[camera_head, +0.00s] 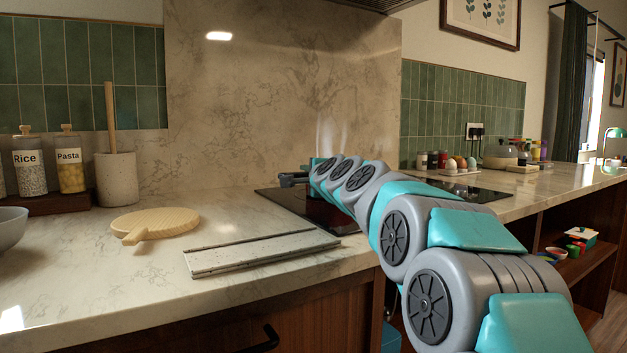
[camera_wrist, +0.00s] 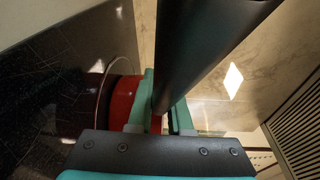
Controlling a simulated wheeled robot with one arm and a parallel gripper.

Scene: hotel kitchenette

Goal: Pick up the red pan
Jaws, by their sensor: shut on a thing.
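The red pan (camera_wrist: 122,101) shows in the wrist view, left of my fingers, over the glossy black cooktop. Its dark handle (camera_wrist: 205,45) runs up and to the right across the picture. My gripper (camera_wrist: 164,112) has its teal fingers on either side of the handle's base, shut on it. In the head view my gripper (camera_head: 295,180) is over the left part of the cooktop (camera_head: 285,205). My arm hides most of that area there, and I cannot clearly make out the pan. Whether the pan touches the cooktop is not clear.
A round wooden board (camera_head: 157,221) and a long pale marbled slab (camera_head: 255,252) lie on the counter left of the cooktop. A utensil crock (camera_head: 116,180) and labelled jars (camera_head: 70,172) stand at the back left. Eggs and small jars sit beyond the cooktop.

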